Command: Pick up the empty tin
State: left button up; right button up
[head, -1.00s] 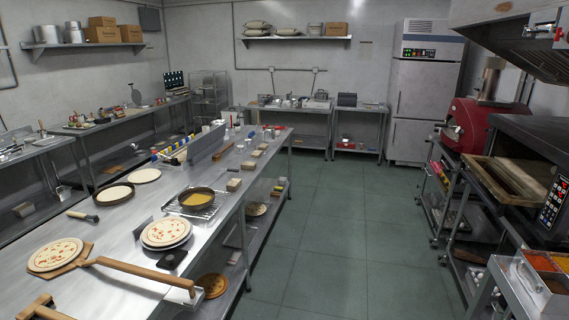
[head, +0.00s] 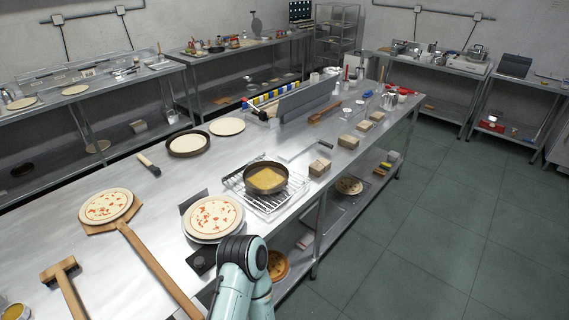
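A round dark tin (head: 265,178) stands on a wire rack (head: 286,197) on the steel worktable (head: 150,200); its inside shows yellow-brown, and I cannot tell whether that is a filling or the bare bottom. A second dark-rimmed round tin (head: 188,144) lies further back left, with a pale, dough-like inside. No tin in view is plainly empty. One of my teal arms rises at the bottom middle, in front of the table edge; I cannot tell which arm it is. Neither gripper shows.
Stacked plates with a pizza (head: 214,217) stand left of the rack. Another pizza (head: 106,206) lies on a wooden peel (head: 159,270). Green floor (head: 430,230) is clear at right.

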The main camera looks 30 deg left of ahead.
aim_at(262, 177)
jog(key=i, duration=1.7)
jog(key=i+u, duration=0.15)
jog(key=i, duration=0.3)
jog(key=i+l+u, duration=0.2)
jog(key=i, duration=0.25)
jog(key=i+l+u, duration=0.15)
jog(key=i, duration=0.25)
jog(key=u, duration=3.6)
